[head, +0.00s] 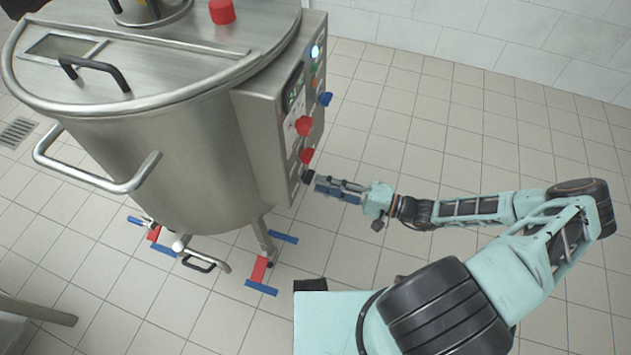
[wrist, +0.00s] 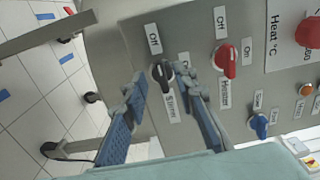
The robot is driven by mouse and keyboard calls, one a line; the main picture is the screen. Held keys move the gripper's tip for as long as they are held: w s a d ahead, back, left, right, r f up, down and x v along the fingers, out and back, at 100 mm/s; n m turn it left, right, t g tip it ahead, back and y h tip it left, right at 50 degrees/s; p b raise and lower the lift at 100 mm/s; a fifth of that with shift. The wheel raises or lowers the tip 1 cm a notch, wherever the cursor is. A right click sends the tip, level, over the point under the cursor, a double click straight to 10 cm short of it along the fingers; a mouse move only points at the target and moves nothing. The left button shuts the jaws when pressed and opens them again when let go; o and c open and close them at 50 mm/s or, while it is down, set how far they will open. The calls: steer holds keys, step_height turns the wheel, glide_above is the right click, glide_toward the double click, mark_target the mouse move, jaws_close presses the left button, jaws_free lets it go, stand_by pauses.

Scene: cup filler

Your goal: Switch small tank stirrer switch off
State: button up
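The black stirrer switch (wrist: 163,75) is on the steel control panel (wrist: 135,45) in the wrist view, with an "Off" label above it and what looks like a "Stirrer" label below. The label to its right is partly hidden by a finger. Which way the knob points is hard to tell. My gripper (wrist: 162,86) is open, with its blue-padded fingers on either side of the switch; I cannot tell whether they touch it. In the head view my gripper (head: 312,180) is at the panel's lower end, by the black switch (head: 307,175).
A red heater knob (wrist: 226,60) is right of my fingers, with a blue knob (wrist: 260,126) beyond. The steel tank (head: 170,140) fills the head view's left, its legs among red and blue floor marks. Tiled floor (head: 440,130) around my arm is clear.

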steer(key=v, duration=0.9)
steer(key=shift+a+r, duration=0.1)
